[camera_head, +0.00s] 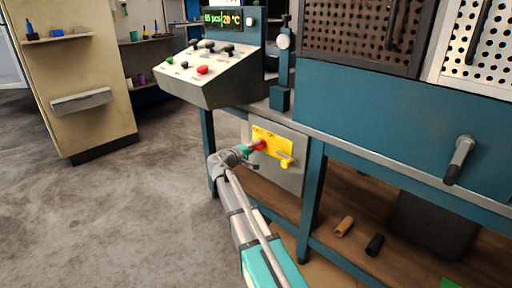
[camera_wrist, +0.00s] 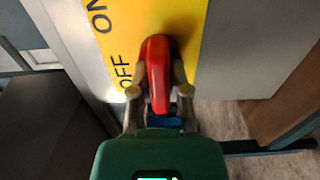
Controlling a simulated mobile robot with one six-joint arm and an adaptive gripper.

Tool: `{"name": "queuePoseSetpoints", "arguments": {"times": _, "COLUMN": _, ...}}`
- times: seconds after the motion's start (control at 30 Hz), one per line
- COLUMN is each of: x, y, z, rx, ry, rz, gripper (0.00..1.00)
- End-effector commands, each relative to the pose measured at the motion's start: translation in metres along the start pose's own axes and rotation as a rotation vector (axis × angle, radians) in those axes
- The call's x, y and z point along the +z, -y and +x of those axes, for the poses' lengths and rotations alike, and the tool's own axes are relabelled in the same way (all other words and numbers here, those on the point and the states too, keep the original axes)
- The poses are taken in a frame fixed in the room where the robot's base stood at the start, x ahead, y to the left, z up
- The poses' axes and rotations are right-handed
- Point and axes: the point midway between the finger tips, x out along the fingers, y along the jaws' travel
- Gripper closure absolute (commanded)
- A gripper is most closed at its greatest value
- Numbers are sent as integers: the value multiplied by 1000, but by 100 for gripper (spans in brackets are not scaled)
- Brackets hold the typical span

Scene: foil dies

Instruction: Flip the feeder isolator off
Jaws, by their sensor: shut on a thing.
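The feeder isolator's red handle (camera_wrist: 158,62) stands out from a yellow plate (camera_wrist: 190,18) marked ON and OFF. In the wrist view the handle lies beside the word OFF, with ON farther up; its exact setting is hard to tell. My gripper (camera_wrist: 160,94) is shut on the handle, one finger on each side. In the head view the red handle (camera_head: 260,145) shows at the tip of my gripper (camera_head: 246,151), on the yellow plate (camera_head: 272,138) of a grey box (camera_head: 291,182). My gripper partly hides it.
A sloped control console (camera_head: 212,72) stands above. The blue bench leg (camera_head: 313,190) is to the right. A crank handle (camera_head: 460,158) juts out farther right. The floor at left is clear.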

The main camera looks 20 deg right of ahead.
Motion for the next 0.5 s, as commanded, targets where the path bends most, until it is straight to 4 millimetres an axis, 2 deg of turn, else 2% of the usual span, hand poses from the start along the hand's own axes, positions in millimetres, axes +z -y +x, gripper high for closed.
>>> {"name": "queuePoseSetpoints", "arguments": {"times": 0.07, "x": 0, "y": 0, "z": 0, "rx": 0, "ry": -1, "rz": -1, "gripper": 100}}
{"name": "queuePoseSetpoints", "arguments": {"times": 0.1, "x": 0, "y": 0, "z": 0, "rx": 0, "ry": -1, "rz": -1, "gripper": 75}}
{"name": "queuePoseSetpoints", "arguments": {"times": 0.27, "x": 0, "y": 0, "z": 0, "rx": 0, "ry": -1, "rz": 0, "gripper": 46}}
{"name": "queuePoseSetpoints", "arguments": {"times": 0.3, "x": 0, "y": 0, "z": 0, "rx": 0, "ry": -1, "rz": 0, "gripper": 43}}
{"name": "queuePoseSetpoints", "arguments": {"times": 0.5, "x": 0, "y": 0, "z": 0, "rx": 0, "ry": 0, "rz": 0, "gripper": 43}}
